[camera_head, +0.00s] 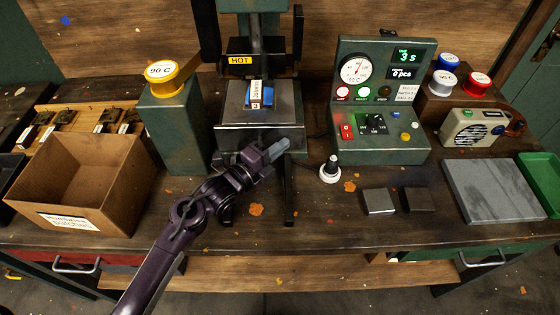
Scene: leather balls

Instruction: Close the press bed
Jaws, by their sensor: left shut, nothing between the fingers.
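The press bed (235,138) is a grey plate with a dark front face, at the middle of the bench, under the press head marked HOT (240,60). It sticks out forward of the head. A blue piece with a white label (261,94) is on the bed. My left gripper (282,146) is shut and empty, close to the lower front of the bed at its right half. I cannot tell whether it touches the bed. My right gripper is not in view.
A green post with a yellow "90 C" cap (166,75) stands left of the press. A control box (380,105) with a gauge and display stands right. An open cardboard box (85,175) is at left. Two small blocks (378,201) and a grey slab (492,190) lie at right.

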